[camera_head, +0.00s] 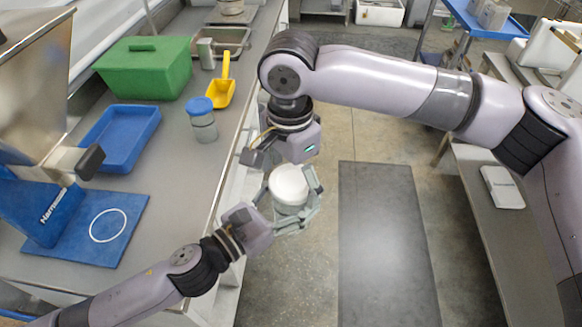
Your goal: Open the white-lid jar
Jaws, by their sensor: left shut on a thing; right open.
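The white-lid jar (288,207) is held in the air beside the left counter's front edge, with its white lid (289,184) facing up. My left gripper (297,218) comes in from the lower left and is shut on the jar's body. My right gripper (291,177) comes down from above. It is open, with its fingers spread at either side of the lid; I cannot tell whether they touch it. The lid is on the jar. The fingers hide part of the jar's body.
The left counter (180,215) holds a blue-lid jar (202,122), a yellow scoop (221,92), a green box (145,68), a blue tray (119,136), and a blue mat (75,228) with a white ring by a hopper machine (38,90). A dark floor mat (385,245) lies on the right.

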